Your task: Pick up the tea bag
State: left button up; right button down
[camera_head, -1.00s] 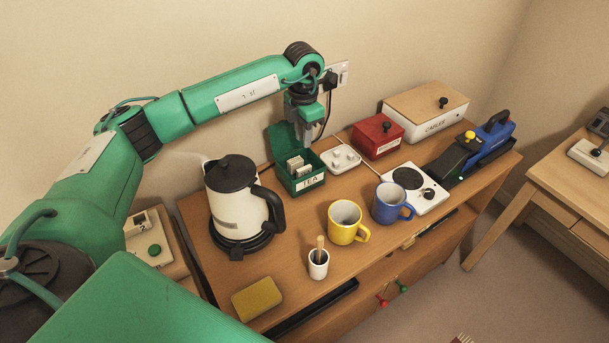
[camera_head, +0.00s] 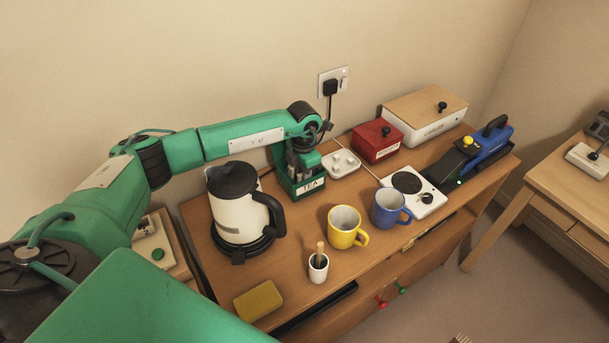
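The green tea box (camera_head: 310,187), labelled TEA on its front, stands on the wooden cabinet to the right of the kettle. My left arm reaches across from the left, and its gripper (camera_head: 301,171) points down at the box's opening. The fingertips are at or inside the box and too hidden to show whether they are open or shut. The tea bags are hidden behind the gripper, so I cannot tell whether it touches one. My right gripper is not in view.
A white kettle (camera_head: 239,214) stands close to the left of the box. A white dish (camera_head: 341,164) and a red box (camera_head: 377,145) are to its right. Yellow (camera_head: 344,232) and blue mugs (camera_head: 389,208) stand in front, near a hotplate (camera_head: 427,201). The wall is close behind.

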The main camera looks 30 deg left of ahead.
pick_arm(q)
jog(key=shift+f, duration=0.8)
grip_shut()
jog(key=shift+r, duration=0.1)
